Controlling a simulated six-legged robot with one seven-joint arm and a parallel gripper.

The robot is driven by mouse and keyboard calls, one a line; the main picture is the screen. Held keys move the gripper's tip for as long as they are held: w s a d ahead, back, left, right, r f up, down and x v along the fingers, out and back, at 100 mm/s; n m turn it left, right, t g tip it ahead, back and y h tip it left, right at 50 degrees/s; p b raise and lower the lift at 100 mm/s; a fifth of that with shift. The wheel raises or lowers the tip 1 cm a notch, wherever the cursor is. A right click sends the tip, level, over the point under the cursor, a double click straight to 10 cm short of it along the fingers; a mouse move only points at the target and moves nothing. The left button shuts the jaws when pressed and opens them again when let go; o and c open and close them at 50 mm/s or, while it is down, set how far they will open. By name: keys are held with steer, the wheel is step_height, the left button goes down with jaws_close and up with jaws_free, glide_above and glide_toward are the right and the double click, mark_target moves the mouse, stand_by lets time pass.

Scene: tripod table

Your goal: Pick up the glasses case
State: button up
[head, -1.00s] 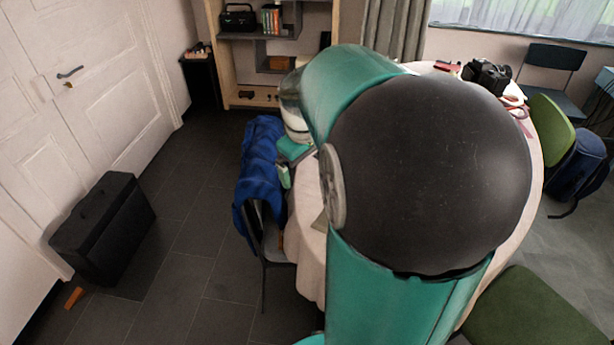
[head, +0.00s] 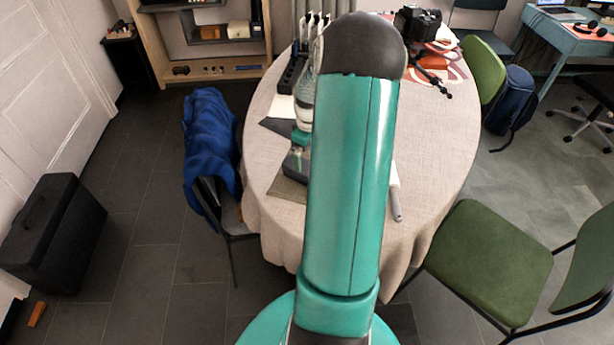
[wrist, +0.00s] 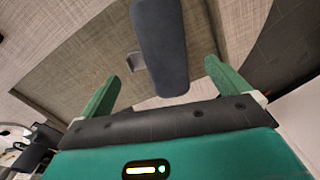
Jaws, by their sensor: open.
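A dark blue-grey, long, rounded case, which looks like the glasses case (wrist: 161,45), lies in the wrist view, running from the top edge down toward my gripper's palm. My gripper (wrist: 160,70) is open, with one green finger on each side of the case and gaps between. I cannot tell how far the fingers are above or below its top. In the head view only part of my gripper (head: 299,150) shows, low over the table's left side. My arm hides the rest, and I cannot make out the case there.
The case lies over a woven grey mat (wrist: 75,75) on the cloth-covered table (head: 440,170). A small grey piece (wrist: 136,61) sits beside it. A light-handled tool (head: 395,195) lies right of my arm. A camera (head: 418,22) stands at the back. Chairs flank the table, one with a blue jacket (head: 209,145).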

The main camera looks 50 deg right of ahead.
steer(key=shift+d+f, duration=0.15)
steer(key=shift+f, duration=1.45)
steer(key=shift+d+f, duration=0.1)
steer(key=shift+f, duration=1.45)
steer(key=c, duration=1)
